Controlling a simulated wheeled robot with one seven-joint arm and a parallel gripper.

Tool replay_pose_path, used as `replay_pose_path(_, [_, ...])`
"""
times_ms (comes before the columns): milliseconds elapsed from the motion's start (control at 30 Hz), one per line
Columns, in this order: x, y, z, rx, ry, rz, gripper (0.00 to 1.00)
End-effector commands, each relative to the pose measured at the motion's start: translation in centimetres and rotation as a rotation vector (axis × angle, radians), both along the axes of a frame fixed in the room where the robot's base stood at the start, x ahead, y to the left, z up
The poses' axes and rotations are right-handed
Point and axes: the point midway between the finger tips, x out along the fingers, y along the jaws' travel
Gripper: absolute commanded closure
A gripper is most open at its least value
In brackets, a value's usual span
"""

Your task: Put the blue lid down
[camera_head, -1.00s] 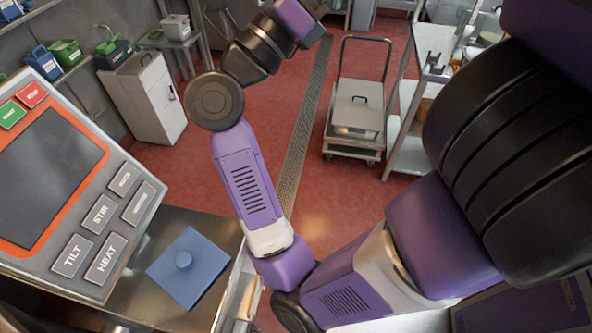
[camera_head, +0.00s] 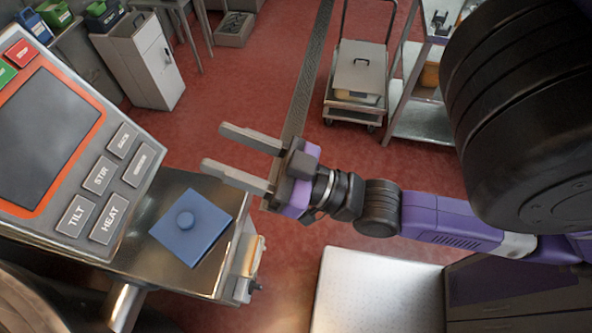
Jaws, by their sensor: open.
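The blue lid (camera_head: 203,239) is square with a round knob on top. It lies flat on the metal counter (camera_head: 165,264) beside the control panel, in the lower left of the head view. My gripper (camera_head: 212,147) is open and empty. Its two grey fingers point left, above and to the right of the lid in the picture, apart from it. The lid is in full view.
The control panel (camera_head: 98,190) with its STIR, TILT and HEAT buttons stands close left of the lid. A metal trolley (camera_head: 357,95), a shelf unit (camera_head: 418,120) and a white cabinet (camera_head: 150,72) stand farther off. Red floor between them is clear.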

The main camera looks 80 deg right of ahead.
Motion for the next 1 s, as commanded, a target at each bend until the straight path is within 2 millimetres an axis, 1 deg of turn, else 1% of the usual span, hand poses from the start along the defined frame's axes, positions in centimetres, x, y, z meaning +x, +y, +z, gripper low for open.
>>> replay_pose_path(33, [-1.5,1.0,-2.6,-0.01,0.106,0.005,0.49])
replay_pose_path(100, [-3.6,2.3,-5.5,-0.024,0.231,0.012,0.49])
replay_pose_path(200, [-6.5,4.0,-8.8,-0.036,0.385,0.024,0.49])
replay_pose_path(300, [-8.9,5.4,-11.0,-0.04,0.497,0.033,0.49])
replay_pose_path(367, [-9.9,5.9,-11.8,-0.043,0.542,0.037,0.49])
replay_pose_path(400, [-10.4,6.2,-12.2,-0.043,0.564,0.039,0.46])
replay_pose_path(500, [-11.1,6.5,-12.7,-0.045,0.592,0.042,0.46])
replay_pose_path(767, [-11.1,6.5,-13.0,-0.045,0.593,0.042,0.46])
replay_pose_path(1000, [-11.0,6.5,-15.4,-0.045,0.591,0.041,0.46])
